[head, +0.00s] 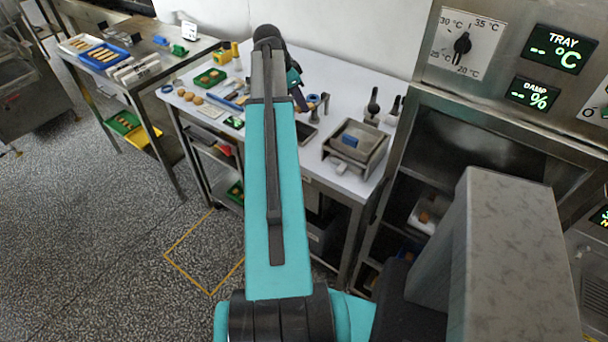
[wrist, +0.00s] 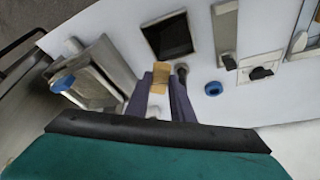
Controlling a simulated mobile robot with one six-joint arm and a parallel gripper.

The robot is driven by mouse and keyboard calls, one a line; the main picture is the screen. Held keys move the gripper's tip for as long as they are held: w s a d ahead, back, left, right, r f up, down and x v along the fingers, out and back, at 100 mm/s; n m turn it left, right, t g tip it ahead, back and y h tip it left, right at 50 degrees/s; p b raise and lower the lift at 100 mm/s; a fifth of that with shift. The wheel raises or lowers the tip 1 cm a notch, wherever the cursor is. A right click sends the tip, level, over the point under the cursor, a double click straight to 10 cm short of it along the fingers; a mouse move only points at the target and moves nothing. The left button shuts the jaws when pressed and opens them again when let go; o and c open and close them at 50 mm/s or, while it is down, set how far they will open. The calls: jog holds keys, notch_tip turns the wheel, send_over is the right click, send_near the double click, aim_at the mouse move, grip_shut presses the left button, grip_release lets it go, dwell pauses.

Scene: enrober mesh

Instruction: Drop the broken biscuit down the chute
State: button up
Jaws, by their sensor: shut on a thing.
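In the wrist view my gripper (wrist: 159,92) is shut on a tan biscuit piece (wrist: 161,72), which sticks out past the fingertips. Just beyond it a dark square opening (wrist: 168,35) with a pale rim lies in the white tabletop; it may be the chute, but I see no label. The biscuit appears short of this opening, and its height above the table is unclear. In the head view my gripper (head: 302,100) is over the white table, partly behind my arm, and the biscuit cannot be made out. The dark square (head: 306,133) also shows there, in front of my gripper.
A blue ring (wrist: 213,88) lies near my gripper. Dark-handled tools (head: 373,103) stand behind the stand. A green tray (head: 209,77) and loose biscuits (head: 190,97) lie to the left.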

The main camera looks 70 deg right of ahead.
jog(key=shift+f+b, duration=1.2)
jog(key=shift+f, duration=1.3)
jog(key=o, duration=0.9)
jog(key=shift+c, duration=0.2)
jog(key=shift+w+r, duration=0.1)
jog(key=b+v, duration=0.3)
jog(key=v, duration=1)
jog(key=shift+r, duration=0.3)
jog(key=shift+a, duration=0.1)
